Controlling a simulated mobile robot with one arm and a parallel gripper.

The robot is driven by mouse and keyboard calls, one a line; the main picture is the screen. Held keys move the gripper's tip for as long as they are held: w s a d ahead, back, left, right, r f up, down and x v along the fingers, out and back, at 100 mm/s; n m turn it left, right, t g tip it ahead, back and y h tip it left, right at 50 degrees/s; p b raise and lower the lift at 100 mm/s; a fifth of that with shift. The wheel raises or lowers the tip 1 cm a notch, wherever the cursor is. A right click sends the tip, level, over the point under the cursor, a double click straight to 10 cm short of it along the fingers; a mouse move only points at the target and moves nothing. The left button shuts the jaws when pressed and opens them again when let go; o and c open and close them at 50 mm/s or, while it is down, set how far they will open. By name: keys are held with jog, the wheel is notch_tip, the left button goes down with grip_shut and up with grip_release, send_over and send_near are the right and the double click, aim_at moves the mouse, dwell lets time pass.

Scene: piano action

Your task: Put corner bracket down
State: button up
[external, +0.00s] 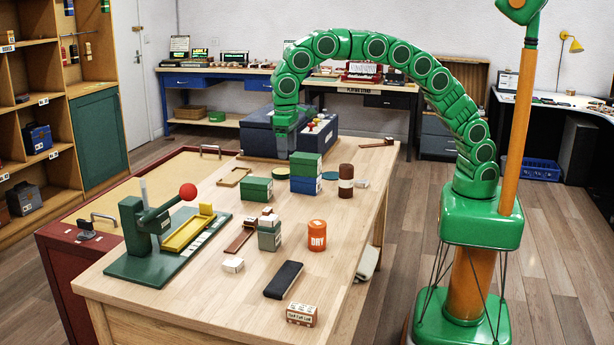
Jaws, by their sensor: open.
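My arm arches over from the right, and my gripper (284,152) points down at the front of a dark blue box (258,136) at the far end of the wooden workbench (345,212). The jaws are small here and partly lost against the box. I cannot make out a corner bracket in or under the gripper; it may be hidden or too small to tell.
Green and blue boxes (306,174) stand just in front of the gripper, with a brown cylinder (346,181) to their right. A green press with a red knob (188,191) stands at left. An orange tin (317,235) is nearer.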

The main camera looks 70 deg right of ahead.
jog(key=s+d+r, duration=0.3)
jog(key=s+d, duration=0.5)
jog(key=d, duration=0.4)
jog(key=s+d+r, duration=0.3)
jog(key=s+d, duration=0.6)
jog(key=d, duration=0.3)
jog(key=s+d+f, duration=0.2)
jog(key=s+d, duration=0.1)
jog(key=s, duration=0.5)
jog(key=s+d+f+g, duration=0.1)
jog(key=s+d, duration=0.3)
jog(key=s, duration=0.5)
jog(key=s+d+f, duration=0.3)
jog(key=s+d, duration=0.1)
jog(key=s, duration=0.5)
jog(key=shift+s+d+g, duration=0.2)
jog(key=shift+s+g, duration=0.05)
jog(key=shift+g, duration=0.05)
